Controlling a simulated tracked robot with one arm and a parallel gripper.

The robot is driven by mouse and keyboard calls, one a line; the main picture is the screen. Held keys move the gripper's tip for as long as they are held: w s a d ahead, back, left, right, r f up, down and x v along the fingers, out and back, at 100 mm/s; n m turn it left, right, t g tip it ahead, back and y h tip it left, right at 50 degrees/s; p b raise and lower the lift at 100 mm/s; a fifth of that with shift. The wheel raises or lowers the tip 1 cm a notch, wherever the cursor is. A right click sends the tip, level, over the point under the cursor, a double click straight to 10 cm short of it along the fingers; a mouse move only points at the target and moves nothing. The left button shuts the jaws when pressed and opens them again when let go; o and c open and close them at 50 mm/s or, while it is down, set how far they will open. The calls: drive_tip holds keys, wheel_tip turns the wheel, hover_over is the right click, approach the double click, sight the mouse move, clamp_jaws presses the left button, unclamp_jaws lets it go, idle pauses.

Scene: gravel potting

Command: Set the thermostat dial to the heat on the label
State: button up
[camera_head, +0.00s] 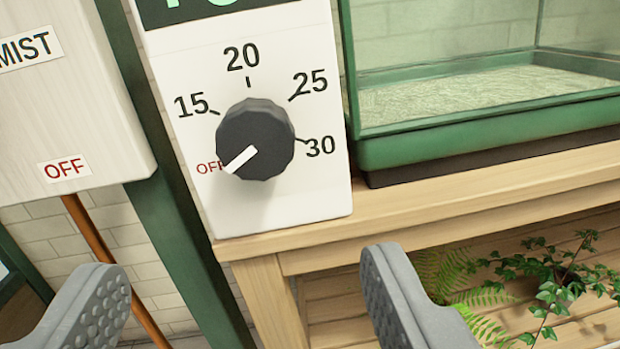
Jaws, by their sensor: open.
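The thermostat dial (257,139) is a dark faceted knob on a white panel (290,207) in the upper middle of the view. Its white pointer (240,159) points down-left at the red OFF mark. Marks 15, 20, 25 and 30 run clockwise around it. A dark green label (205,8) with pale lettering is cut off at the top edge, and I cannot read it. My gripper (245,285) is open and empty, its two grey fingers low in the view, below and apart from the dial.
A green-framed glass tank (480,130) stands on a wooden bench (450,195) at right. A pale box (70,100) marked MIST and OFF hangs at left beside a green post (150,150). Leafy plants (550,280) sit on the slatted shelf below.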

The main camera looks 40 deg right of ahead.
sight(252, 151)
drive_tip(key=b+x, duration=0.3)
drive_tip(key=x, duration=1)
drive_tip(key=shift+w+f, duration=0.1)
drive_tip(key=c, duration=1)
drive_tip(key=shift+a, duration=0.2)
